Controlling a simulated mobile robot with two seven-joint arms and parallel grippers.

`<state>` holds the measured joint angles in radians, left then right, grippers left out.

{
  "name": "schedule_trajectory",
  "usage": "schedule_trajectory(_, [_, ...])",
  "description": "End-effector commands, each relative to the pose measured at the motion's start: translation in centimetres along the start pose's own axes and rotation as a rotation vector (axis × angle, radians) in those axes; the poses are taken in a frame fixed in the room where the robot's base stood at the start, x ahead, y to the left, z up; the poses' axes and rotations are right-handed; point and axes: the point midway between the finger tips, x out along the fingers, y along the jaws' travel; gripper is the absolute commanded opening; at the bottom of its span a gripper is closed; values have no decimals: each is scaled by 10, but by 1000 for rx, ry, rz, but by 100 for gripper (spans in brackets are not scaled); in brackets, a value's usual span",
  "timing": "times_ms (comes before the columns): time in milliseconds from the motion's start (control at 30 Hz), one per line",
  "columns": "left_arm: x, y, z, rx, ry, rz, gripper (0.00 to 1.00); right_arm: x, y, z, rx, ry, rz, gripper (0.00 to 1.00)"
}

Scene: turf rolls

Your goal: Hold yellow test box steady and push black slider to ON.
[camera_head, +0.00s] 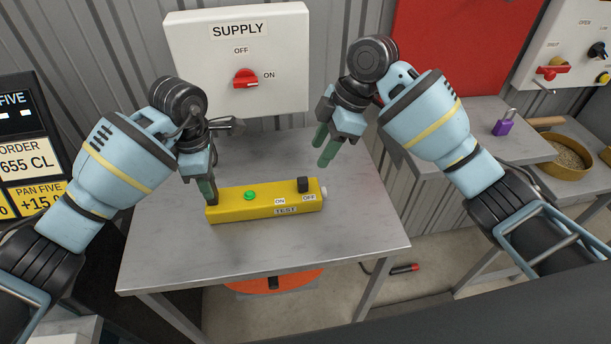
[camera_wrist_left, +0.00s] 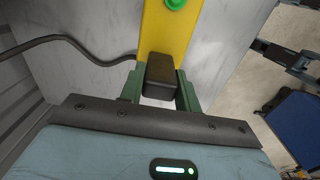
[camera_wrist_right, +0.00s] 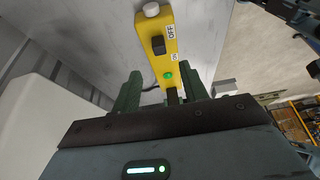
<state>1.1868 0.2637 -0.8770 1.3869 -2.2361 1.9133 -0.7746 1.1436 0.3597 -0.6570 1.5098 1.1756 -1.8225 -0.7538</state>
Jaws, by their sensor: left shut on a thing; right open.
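The yellow test box (camera_head: 235,210) lies on the grey table with a green round button (camera_head: 250,195) and ON and OFF labels. Its black slider (camera_head: 304,185) stands by the OFF label at the right end; the right wrist view also shows the slider (camera_wrist_right: 158,45). My left gripper (camera_head: 206,192) is shut on the black block at the box's left end, and the block (camera_wrist_left: 160,78) sits between the fingers in the left wrist view. My right gripper (camera_head: 323,148) is open and empty, above and behind the right end of the box, apart from the slider.
A white SUPPLY panel (camera_head: 190,60) with a red knob (camera_head: 246,78) stands behind the table (camera_head: 345,225). A dark cable (camera_wrist_left: 70,42) runs to the box. The table is clear in front of the box. A purple padlock (camera_head: 503,124) sits on the right-hand surface.

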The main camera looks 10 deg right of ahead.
Motion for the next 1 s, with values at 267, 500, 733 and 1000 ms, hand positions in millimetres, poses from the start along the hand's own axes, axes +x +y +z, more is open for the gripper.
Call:
schedule_trajectory(267, [9, -3, 0, 1, 5, -16, 0, 56, -1, 1, 3, 1, -7, 44])
schedule_trajectory(500, [9, -3, 0, 2, 5, -16, 0, 87, 0, 1, 3, 1, -4, 44])
schedule_trajectory(733, [9, -3, 0, 2, 6, -16, 0, 98, 0, 1, 3, 1, -2, 44])
schedule_trajectory(1000, [9, -3, 0, 2, 6, -16, 0, 98, 0, 1, 3, 1, -2, 38])
